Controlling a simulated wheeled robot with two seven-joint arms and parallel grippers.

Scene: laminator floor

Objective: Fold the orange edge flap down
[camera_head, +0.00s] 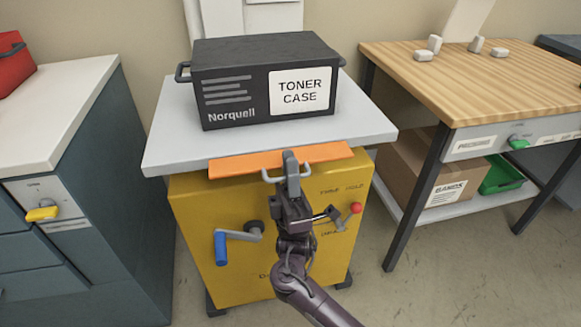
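The orange edge flap (235,164) is a long flat strip along the front edge of the pale grey top (170,140) of a yellow cabinet (195,210). It looks roughly level, sticking out toward me. A light grey U-shaped handle (270,177) shows at the middle of its front edge. My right gripper (291,168) is at this handle, its grey finger crossing the bar and overlapping the flap. The fingers line up in this view, so I cannot tell whether they are shut on the handle. The gripper hides the flap's middle. My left gripper is not in view.
A black toner case (235,108) stands on the grey top behind the flap. The cabinet front has a blue-handled crank (222,248) and a red-knobbed lever (355,208). A drawer unit (85,200) stands left, a wooden-topped bench (480,85) right.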

